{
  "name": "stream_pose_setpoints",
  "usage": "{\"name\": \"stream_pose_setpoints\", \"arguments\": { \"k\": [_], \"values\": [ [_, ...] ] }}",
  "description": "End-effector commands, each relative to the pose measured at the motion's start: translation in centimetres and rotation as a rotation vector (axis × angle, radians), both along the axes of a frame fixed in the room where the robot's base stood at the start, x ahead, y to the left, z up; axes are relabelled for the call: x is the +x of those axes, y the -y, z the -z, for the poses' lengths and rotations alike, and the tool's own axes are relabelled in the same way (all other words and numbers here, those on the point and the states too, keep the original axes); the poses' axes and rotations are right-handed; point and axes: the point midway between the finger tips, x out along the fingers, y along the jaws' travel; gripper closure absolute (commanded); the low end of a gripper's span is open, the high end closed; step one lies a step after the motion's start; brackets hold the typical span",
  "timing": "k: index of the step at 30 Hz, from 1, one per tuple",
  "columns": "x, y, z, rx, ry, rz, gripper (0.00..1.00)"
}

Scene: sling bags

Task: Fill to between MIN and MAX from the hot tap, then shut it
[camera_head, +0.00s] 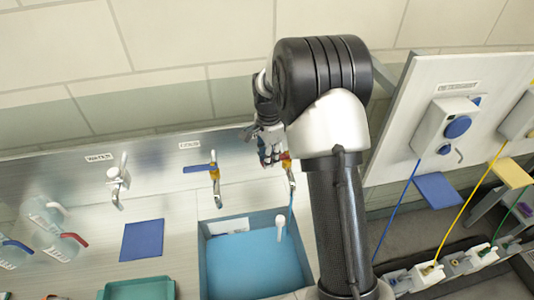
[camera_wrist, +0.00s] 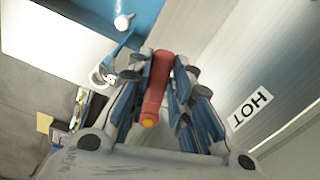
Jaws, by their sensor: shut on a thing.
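My gripper (camera_head: 270,148) is at the hot tap (camera_head: 291,178), behind the right side of the blue sink. In the wrist view my gripper (camera_wrist: 158,95) is shut around the tap's red lever (camera_wrist: 160,75), which has a yellow end. The HOT label (camera_wrist: 250,108) is beside it. A thin blue stream runs from the tap's spout (camera_wrist: 104,76) toward the sink. The blue sink (camera_head: 208,280) has a white label on its back wall. A small white knob-like part (camera_head: 280,222) shows by the stream. I cannot make out MIN and MAX marks or a water level.
Another tap (camera_head: 118,180) is farther left. Clear jugs (camera_head: 40,220), a blue mat (camera_head: 142,240) and a green tray (camera_head: 140,288) are at left. A panel with cables (camera_head: 440,125) is at right.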

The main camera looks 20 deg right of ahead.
Motion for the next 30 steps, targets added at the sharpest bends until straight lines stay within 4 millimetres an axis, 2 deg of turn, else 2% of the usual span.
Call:
{"name": "stream_pose_setpoints", "arguments": {
  "k": [11, 12, 18, 21, 30],
  "values": [
    [-0.31, 0.04, -0.06, 0.0, 0.001, -0.049, 1.0],
    [-0.3, 0.04, -0.06, 0.0, 0.001, -0.049, 0.79],
    [-0.31, 0.04, -0.04, 0.0, 0.001, -0.048, 0.66],
    [-0.31, 0.04, -0.03, 0.0, 0.001, -0.048, 0.6],
    [-0.3, 0.04, -0.13, 0.0, 0.001, -0.047, 0.6]
  ]
}}
